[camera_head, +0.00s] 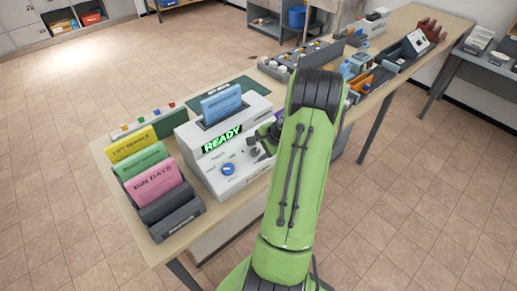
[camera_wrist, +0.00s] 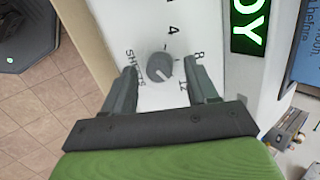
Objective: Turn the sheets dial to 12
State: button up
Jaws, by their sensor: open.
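The sheets dial (camera_wrist: 160,67) is a small round grey knob on the white front of a machine (camera_head: 203,145). In the wrist view the word SHEETS is beside it, with marks including 4, 8 and 12 around it. A pale line on the knob seems to point to the lower right, toward the 12 side, but I cannot read its exact setting. My gripper (camera_wrist: 163,75) is open, with one finger on each side of the dial. I cannot tell whether either finger touches it. In the head view my gripper (camera_head: 258,149) is at the machine's front and partly hides that area.
A blue knob (camera_head: 228,169) is on the same front, below the lit READY display (camera_head: 222,138). A blue sheet stack (camera_head: 222,103) stands in the machine's top. A dark rack with coloured cards (camera_head: 170,215) is to the left. Trays (camera_head: 290,65) line the table behind.

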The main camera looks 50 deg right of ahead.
jog(key=p+v, duration=0.1)
jog(key=v, duration=1.4)
